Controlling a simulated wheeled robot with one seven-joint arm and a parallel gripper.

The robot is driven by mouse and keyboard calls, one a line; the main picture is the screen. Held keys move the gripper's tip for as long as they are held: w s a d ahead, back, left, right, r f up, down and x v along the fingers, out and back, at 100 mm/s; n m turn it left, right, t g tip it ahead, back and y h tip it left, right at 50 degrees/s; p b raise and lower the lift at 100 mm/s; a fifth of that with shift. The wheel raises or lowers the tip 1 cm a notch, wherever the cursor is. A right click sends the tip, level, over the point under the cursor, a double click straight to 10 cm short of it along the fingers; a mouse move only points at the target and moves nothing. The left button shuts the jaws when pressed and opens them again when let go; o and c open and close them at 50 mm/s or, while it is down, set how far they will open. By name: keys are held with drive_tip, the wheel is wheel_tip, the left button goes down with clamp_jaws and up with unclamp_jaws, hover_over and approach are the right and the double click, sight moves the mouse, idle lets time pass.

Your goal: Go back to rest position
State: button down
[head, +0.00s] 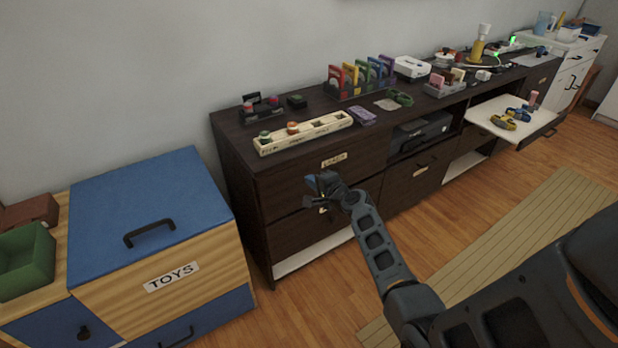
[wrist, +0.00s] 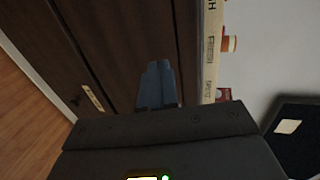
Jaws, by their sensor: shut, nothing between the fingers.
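My gripper (head: 318,186) is at the end of my outstretched arm in the head view. It is in front of the dark brown cabinet (head: 240,183), near its upper drawers and below the countertop. In the wrist view the fingers of my gripper (wrist: 156,82) are together, with nothing between them. The cabinet drawer fronts (wrist: 110,45) fill the left and middle of that view. Whether the gripper touches the drawer front cannot be told.
A cream labelled tray (head: 303,134) sits at the countertop's front edge. A blue-topped toy chest (head: 150,200) stands to the left. An open drawer or shelf (head: 490,115) with tools juts out at the right. Wooden floor and a striped mat (head: 500,240) lie in front.

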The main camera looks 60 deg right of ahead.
drive_tip(key=v, duration=0.7)
drive_tip(key=shift+s+a, duration=0.15)
drive_tip(key=s+a+n+y, duration=0.1)
drive_tip(key=s+a+n, duration=0.45)
drive_tip(key=a, duration=0.65)
drive_tip(key=s+a+n+y, duration=0.1)
drive_tip(key=s+a+n, duration=0.45)
drive_tip(key=a, duration=0.55)
drive_tip(key=s+a+r+n+t+y, duration=0.1)
drive_tip(key=s+a+r+n+y, duration=0.1)
drive_tip(key=s+a+r+n, duration=0.4)
drive_tip(key=s+a+r+n+t+y, duration=0.1)
drive_tip(key=s+a+r+n+y, duration=0.2)
drive_tip(key=s+a+r+n, duration=0.3)
drive_tip(key=a+r+n, duration=0.1)
drive_tip(key=a+r, duration=0.3)
drive_tip(key=r, duration=0.2)
drive_tip(key=shift+s+a, duration=0.25)
drive_tip(key=shift+s, duration=0.15)
drive_tip(key=shift+d+r, duration=0.1)
drive_tip(key=shift+r, duration=0.05)
